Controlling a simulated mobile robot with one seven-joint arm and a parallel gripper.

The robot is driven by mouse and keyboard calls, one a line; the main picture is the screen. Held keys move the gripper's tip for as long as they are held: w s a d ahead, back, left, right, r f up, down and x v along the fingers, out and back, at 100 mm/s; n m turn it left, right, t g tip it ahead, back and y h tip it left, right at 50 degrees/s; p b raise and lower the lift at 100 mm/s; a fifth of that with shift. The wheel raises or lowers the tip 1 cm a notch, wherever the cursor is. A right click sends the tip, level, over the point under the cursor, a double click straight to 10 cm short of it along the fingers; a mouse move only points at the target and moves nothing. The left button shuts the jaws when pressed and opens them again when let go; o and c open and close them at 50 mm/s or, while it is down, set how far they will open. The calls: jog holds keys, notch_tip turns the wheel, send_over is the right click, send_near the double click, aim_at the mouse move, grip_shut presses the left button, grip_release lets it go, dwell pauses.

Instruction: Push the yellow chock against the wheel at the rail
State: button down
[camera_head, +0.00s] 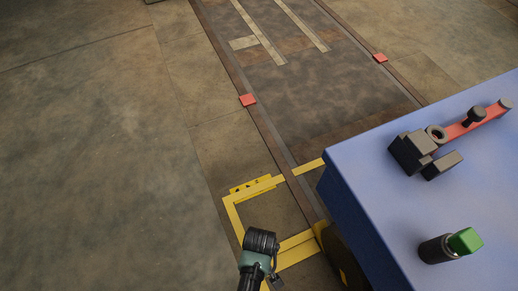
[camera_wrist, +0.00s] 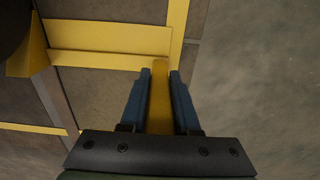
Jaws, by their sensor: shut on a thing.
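The yellow chock (camera_wrist: 27,52) shows in the wrist view at the upper left, a wedge close to the dark wheel (camera_wrist: 10,22); I cannot tell whether they touch. In the head view the chock (camera_head: 319,230) is partly visible by the rail, at the blue vehicle's lower left corner. My gripper (camera_wrist: 159,74) has its two blue fingers on either side of a yellow bar (camera_wrist: 160,98), shut on it. The bar seems to belong to the chock, but the join is unclear among the yellow strips. In the head view my wrist hides the fingers.
The blue vehicle deck (camera_head: 400,220) fills the right, carrying a red-handled tool (camera_head: 470,122) and a green-capped cylinder (camera_head: 450,245). The rail (camera_head: 262,125) runs up the picture with a red block (camera_head: 247,100). Yellow markings (camera_head: 232,217) lie on the floor. The left floor is clear.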

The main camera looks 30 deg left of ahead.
jog(key=shift+s+d+r+p, duration=0.1)
jog(key=shift+d+r+p, duration=0.05)
jog(key=shift+d+p, duration=0.15)
jog(key=shift+s+d, duration=0.2)
dwell(0.4)
jog(key=c, duration=0.7)
grip_release()
jog(key=shift+o, duration=0.7)
jog(key=shift+s+f, duration=0.2)
notch_tip(320, 180, up, 21)
jog(key=p, duration=1.9)
